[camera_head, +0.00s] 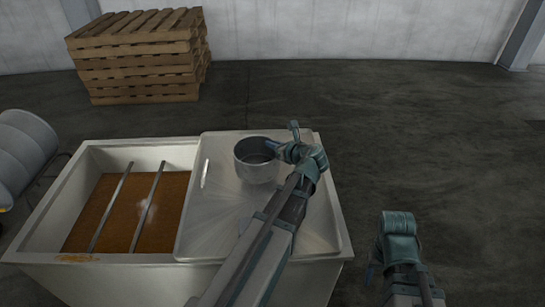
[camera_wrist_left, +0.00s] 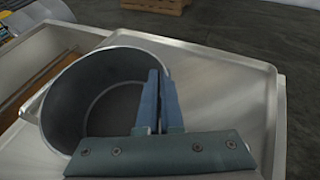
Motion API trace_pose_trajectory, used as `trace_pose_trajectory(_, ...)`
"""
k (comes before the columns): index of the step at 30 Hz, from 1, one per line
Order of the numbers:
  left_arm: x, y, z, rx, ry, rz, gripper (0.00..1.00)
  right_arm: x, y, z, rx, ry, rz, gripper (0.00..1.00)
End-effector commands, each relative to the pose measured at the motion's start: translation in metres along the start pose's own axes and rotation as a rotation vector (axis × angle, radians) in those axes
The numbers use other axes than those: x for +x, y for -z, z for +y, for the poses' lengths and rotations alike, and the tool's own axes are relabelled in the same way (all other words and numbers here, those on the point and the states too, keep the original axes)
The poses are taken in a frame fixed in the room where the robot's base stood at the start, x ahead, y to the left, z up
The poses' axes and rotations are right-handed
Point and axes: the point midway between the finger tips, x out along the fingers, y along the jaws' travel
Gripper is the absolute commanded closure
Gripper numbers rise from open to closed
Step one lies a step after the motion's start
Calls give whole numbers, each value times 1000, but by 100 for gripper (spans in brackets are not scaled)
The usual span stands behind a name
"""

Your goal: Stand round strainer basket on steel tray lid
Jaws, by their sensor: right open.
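The round strainer basket (camera_head: 256,173) is a grey metal cylinder, open at the top and upright, over the upper middle of the steel tray lid (camera_head: 222,225). Whether its base touches the lid is not clear. My left gripper (camera_head: 272,147) is at the basket's right rim. In the left wrist view its two fingers (camera_wrist_left: 160,102) are close together, one inside and one outside the wall of the basket (camera_wrist_left: 75,105), pinching it. The lid (camera_wrist_left: 225,95) shows beyond. My right gripper (camera_head: 376,266) is off to the lower right, away from the lid, its fingertips mostly hidden.
The lid covers the right part of a pale tank (camera_head: 50,208). The left part is open, with brown contents (camera_head: 95,205) and two metal bars across it. A grey drum (camera_head: 22,150) lies at far left. Stacked wooden pallets (camera_head: 140,55) stand behind. The floor at right is clear.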

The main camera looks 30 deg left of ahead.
Motion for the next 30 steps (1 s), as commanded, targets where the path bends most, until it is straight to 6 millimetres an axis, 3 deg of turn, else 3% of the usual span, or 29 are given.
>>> trace_pose_trajectory(10, 14, 34, 0, 1, 0, -1, 100, 37, 2, -4, 0, 0, 0, 51)
trace_pose_trajectory(23, 15, 37, 0, 1, 0, -1, 100, 40, 2, -4, 0, 0, 0, 51)
trace_pose_trajectory(29, 15, 36, 0, 0, 0, 0, 67, 39, 2, -4, 0, 0, 0, 51)
trace_pose_trajectory(30, 15, 36, 0, 0, 0, 0, 67, 39, 2, -4, 0, 0, 0, 51)
